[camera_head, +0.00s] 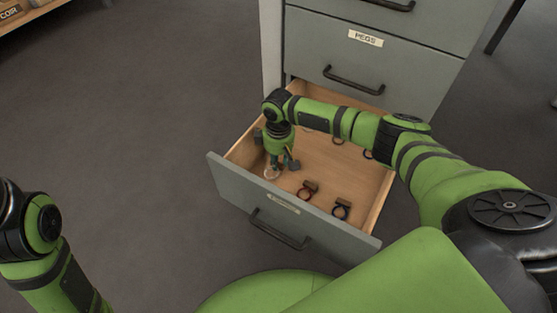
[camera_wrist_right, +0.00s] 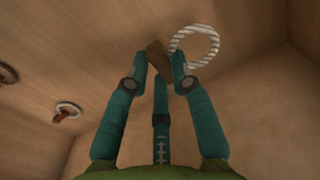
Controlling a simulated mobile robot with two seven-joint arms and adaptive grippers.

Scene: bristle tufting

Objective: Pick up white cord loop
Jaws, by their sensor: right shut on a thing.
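The white cord loop (camera_wrist_right: 194,46) is a pale twisted ring joined to a small brown block (camera_wrist_right: 158,60). In the head view the loop (camera_head: 271,173) shows as a small pale ring near the front left corner of the open drawer (camera_head: 232,184). My right gripper (camera_head: 280,163) reaches down into the drawer at that corner. In the right wrist view the fingertips of my right gripper (camera_wrist_right: 158,78) are closed around the brown block, with the ring sticking out to the right. My left arm shows at the left edge of the head view, but its gripper is out of the picture.
A red loop (camera_head: 305,192) and a black loop (camera_head: 341,209) with blocks lie toward the drawer's front. More loops lie further back, partly hidden by my right arm. Drawer walls stand close around my right gripper. The grey cabinet (camera_head: 370,50) rises behind.

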